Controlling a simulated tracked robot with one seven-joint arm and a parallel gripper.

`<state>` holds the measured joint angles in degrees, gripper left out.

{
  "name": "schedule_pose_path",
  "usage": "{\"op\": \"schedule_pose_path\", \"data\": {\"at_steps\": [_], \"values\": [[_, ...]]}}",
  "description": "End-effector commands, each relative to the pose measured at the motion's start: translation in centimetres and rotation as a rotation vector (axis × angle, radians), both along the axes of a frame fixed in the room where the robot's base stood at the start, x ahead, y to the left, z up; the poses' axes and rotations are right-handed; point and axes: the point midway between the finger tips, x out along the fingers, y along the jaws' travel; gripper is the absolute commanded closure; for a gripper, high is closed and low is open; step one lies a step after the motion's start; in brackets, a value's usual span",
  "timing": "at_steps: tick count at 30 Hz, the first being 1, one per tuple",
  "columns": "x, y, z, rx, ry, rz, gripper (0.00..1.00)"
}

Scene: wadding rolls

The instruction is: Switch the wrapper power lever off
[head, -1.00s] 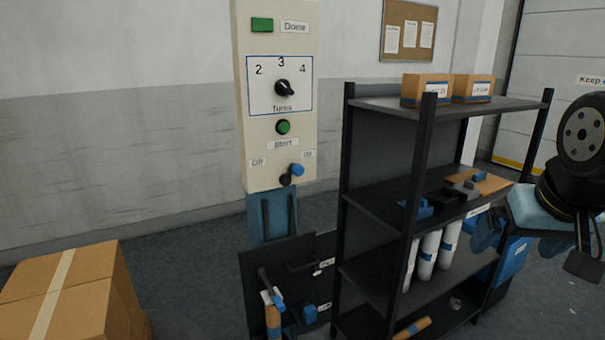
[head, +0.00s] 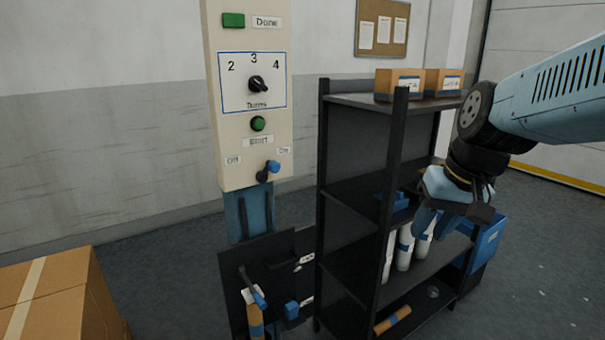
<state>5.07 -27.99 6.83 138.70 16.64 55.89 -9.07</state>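The power lever (head: 273,167) is at the bottom of the cream control panel (head: 227,105), left of centre in the head view. It has a blue knob and a dark pivot. It tilts up and right, toward the right-hand label (head: 284,151), which seems to read On. The label on the left (head: 233,160) seems to read Off. My gripper (head: 428,222) hangs in front of the shelf, well to the right of the lever and apart from it. Its fingers are partly hidden and blurred into the wrist, so its opening is unclear.
A dark shelf rack (head: 388,150) stands between my gripper and the panel, with small boxes (head: 398,84) on top and white rolls (head: 404,250) lower down. A dark tool board (head: 238,290) is below the panel. A large carton (head: 60,295) is at lower left.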

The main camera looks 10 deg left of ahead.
Motion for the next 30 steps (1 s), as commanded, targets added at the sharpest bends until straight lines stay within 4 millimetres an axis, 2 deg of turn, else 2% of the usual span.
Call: {"op": "schedule_pose_path", "data": {"at_steps": [1, 10, 30], "values": [[0.6, 0.6, -0.5, 0.020, 0.028, 0.007, 0.72], [3.8, 4.5, -2.5, 0.172, 0.160, 0.055, 1.00], [11.4, 12.3, -6.1, 0.613, 0.381, 0.117, 1.00]]}}
